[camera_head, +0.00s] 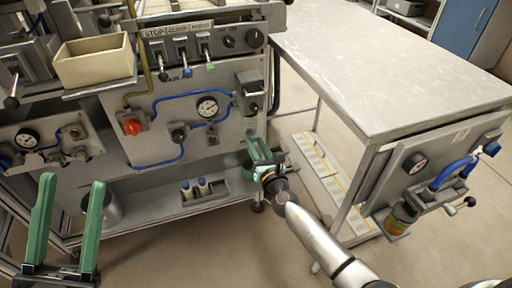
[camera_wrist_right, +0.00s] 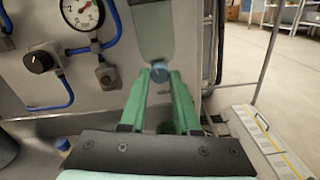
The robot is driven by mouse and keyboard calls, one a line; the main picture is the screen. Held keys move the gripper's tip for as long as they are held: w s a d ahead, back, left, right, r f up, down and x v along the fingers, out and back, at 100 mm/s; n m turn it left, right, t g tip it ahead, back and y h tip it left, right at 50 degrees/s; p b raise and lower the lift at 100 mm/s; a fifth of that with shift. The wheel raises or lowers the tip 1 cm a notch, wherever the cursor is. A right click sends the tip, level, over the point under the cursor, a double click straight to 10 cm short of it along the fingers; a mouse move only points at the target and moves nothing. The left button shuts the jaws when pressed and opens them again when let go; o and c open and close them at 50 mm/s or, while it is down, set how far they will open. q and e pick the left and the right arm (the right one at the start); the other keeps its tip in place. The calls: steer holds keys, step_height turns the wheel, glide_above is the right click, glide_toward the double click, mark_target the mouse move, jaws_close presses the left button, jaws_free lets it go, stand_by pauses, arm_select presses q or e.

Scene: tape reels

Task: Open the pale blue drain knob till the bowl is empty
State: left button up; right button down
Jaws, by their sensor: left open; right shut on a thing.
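The pale blue drain knob (camera_wrist_right: 160,72) shows in the right wrist view at the bottom of a clear, greyish bowl (camera_wrist_right: 153,32). My right gripper (camera_wrist_right: 160,78) is shut on the knob, its green fingers on either side of it. In the head view my right gripper (camera_head: 254,143) is just below the dark filter head (camera_head: 248,86), and its fingers hide the knob there. I cannot tell the liquid level in the bowl. My left gripper (camera_head: 72,183) is open and empty at the lower left, away from the panel.
A gauge (camera_head: 207,107) and blue hoses sit on the panel left of the bowl. A cream bin (camera_head: 94,60) stands at upper left. Bottles (camera_head: 203,185) stand on the lower shelf. A grey table (camera_head: 380,70) and a side panel with another bowl (camera_head: 402,218) are at right.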

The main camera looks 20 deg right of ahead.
steer(key=shift+f+m+b, duration=0.1)
steer(key=shift+m+b, duration=0.45)
steer(key=shift+m, duration=1.05)
steer(key=c, duration=0.6)
jaws_free()
steer(key=shift+s, duration=0.15)
steer(key=shift+s, duration=0.35)
steer(key=s, duration=0.5)
steer(key=s+p, duration=0.1)
steer(key=s, duration=0.5)
steer(key=shift+s+d, duration=0.2)
steer(key=shift+s, duration=0.1)
steer(key=shift+m, duration=0.3)
